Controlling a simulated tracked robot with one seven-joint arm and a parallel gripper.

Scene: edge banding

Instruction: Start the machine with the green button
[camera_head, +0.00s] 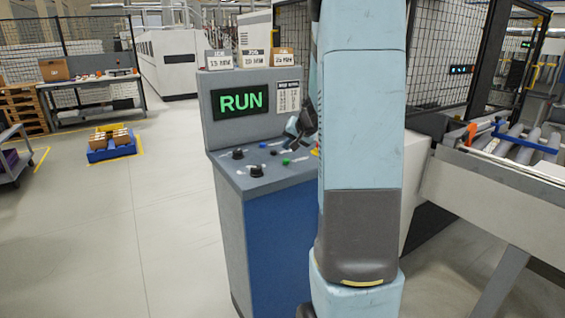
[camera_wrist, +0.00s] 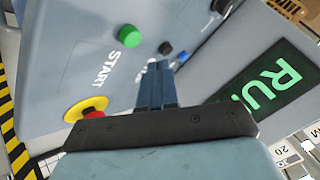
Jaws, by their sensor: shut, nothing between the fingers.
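The control console (camera_head: 236,185) stands in front of me, with a sloped button panel. Its screen (camera_head: 240,102) reads RUN in green; the screen (camera_wrist: 265,85) also shows in the wrist view. The green button (camera_wrist: 129,37) sits beside the word START. In the head view the green button (camera_head: 286,162) is small, left of my arm. My gripper (camera_wrist: 155,66) is shut and empty, over the panel, with its fingertips below and right of the green button in the wrist view and apart from it. In the head view my gripper (camera_head: 300,125) is partly hidden by my arm.
A red emergency knob on a yellow base (camera_wrist: 86,109) is left of my fingers. A black button (camera_wrist: 165,48) is close to the fingertips. Black knobs (camera_head: 256,171) are on the panel's left. A roller conveyor (camera_head: 510,150) stands at right.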

